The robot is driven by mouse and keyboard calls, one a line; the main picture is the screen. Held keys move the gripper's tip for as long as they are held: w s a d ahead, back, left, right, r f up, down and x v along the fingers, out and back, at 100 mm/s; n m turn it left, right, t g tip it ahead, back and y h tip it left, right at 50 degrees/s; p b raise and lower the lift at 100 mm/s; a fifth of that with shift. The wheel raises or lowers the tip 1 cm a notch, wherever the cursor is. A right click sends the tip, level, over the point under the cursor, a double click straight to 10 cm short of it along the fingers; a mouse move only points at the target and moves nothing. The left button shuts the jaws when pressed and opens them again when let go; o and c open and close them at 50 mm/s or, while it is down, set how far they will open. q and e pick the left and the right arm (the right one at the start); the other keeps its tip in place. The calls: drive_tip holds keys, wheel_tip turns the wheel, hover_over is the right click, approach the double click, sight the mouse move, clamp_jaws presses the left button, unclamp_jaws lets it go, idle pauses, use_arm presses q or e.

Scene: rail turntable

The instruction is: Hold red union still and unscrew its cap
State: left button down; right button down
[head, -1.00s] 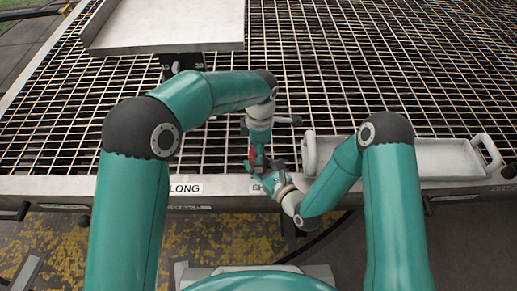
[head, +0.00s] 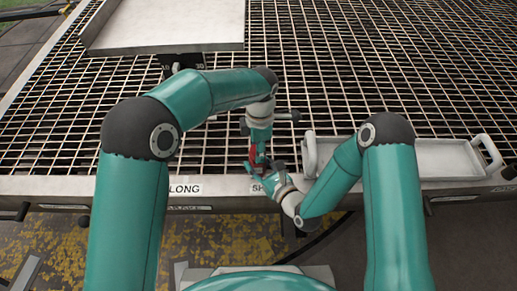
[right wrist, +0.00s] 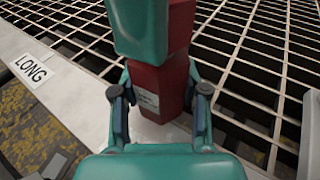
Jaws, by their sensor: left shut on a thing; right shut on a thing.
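The red union (right wrist: 155,92) stands upright in the right wrist view, with a small white label on its lower body. My right gripper (right wrist: 160,108) is shut on this lower part, one finger on each side. My left gripper (right wrist: 142,30) comes down from above and is shut on the upper part, covering much of it. I cannot make out the cap's edge or its thread. In the head view both grippers meet at the table's front edge, the left (head: 258,160) above the right (head: 268,172), with little red showing between them.
The table has a metal grating (head: 340,80) and a pale front rim (head: 225,186) with LONG and partly hidden SH labels. A grey tray with handles (head: 445,157) lies at the right. A raised pale tray (head: 165,25) stands at the back left.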

use_arm(q)
drive_tip(key=shift+r, duration=1.25)
drive_tip(key=shift+w+r, duration=0.15)
drive_tip(key=shift+r, duration=2.25)
use_arm(e)
drive_tip(key=c, duration=0.5)
unclamp_jaws()
drive_tip(key=shift+d, duration=0.1)
